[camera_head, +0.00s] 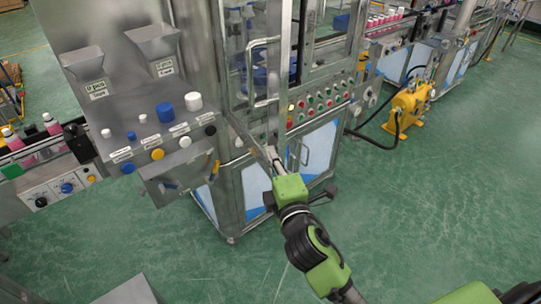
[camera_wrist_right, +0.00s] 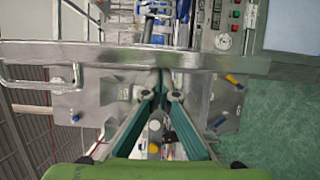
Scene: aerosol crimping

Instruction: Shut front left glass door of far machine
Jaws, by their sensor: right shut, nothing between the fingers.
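The far machine (camera_head: 240,185) is a tall metal cabinet with glazed upper doors. Its front left glass door has a metal frame (camera_head: 248,139) and a pale bar handle (camera_head: 263,72). The door appears to stand open, swung out from the cabinet. In the wrist view, the door frame (camera_wrist_right: 110,54) runs across the picture, with the handle (camera_wrist_right: 40,84) at the left. My right gripper (camera_head: 270,153) is shut and empty at the door's lower edge. Its fingertips (camera_wrist_right: 164,95) look close to the frame; contact cannot be told. My left gripper is not in view.
A panel of coloured buttons (camera_head: 318,105) sits right of the door. A grey station with hoppers and coloured knobs (camera_head: 140,120) stands at the left. A yellow machine (camera_head: 410,105) stands at the right. The green floor (camera_head: 430,200) is open in front.

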